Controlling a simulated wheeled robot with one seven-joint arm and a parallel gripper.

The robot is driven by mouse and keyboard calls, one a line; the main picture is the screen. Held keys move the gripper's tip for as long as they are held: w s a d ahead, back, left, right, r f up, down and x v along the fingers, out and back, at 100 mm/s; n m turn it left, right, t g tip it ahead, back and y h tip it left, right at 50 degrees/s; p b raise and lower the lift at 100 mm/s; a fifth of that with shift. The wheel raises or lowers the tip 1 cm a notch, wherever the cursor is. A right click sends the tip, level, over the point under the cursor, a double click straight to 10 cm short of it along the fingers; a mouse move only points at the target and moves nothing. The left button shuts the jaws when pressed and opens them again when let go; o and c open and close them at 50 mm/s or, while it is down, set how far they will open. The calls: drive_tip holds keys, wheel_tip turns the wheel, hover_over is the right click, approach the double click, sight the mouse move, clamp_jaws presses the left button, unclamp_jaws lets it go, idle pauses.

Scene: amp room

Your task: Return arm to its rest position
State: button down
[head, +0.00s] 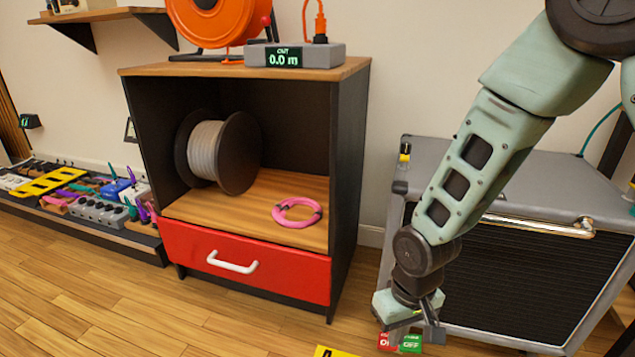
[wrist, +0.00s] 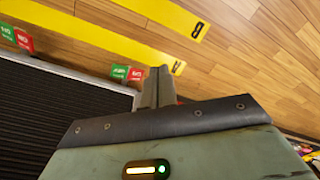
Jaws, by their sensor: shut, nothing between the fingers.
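My arm hangs down on the right side of the head view, in front of the amplifier (head: 520,265). My gripper (head: 430,335) is low, near the floor at the amplifier's left front corner, pointing down. In the wrist view, the fingers of my gripper (wrist: 157,88) are together and hold nothing.
A cabinet (head: 345,170) with a shut red drawer (head: 245,262) stands left of my arm. It holds a cable spool (head: 238,152) and a pink cable ring (head: 297,212). A pedalboard (head: 90,200) lies far left.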

drive_tip(key=s+r+n+p, duration=0.1)
drive_tip(key=s+r+p, duration=0.1)
drive_tip(key=s+r, duration=0.55)
drive_tip(key=s+r+n+p, duration=0.1)
drive_tip(key=s+r+p, duration=0.25)
drive_tip(key=r, duration=0.65)
drive_tip(key=s+r+n+p, duration=0.2)
drive_tip(key=s+r, duration=0.4)
drive_tip(key=r, duration=0.2)
wheel_tip(320, 180, up, 37)
drive_tip(key=p, duration=3.7)
drive_tip(key=shift+w+a, duration=0.15)
drive_tip(key=shift+w, duration=0.15)
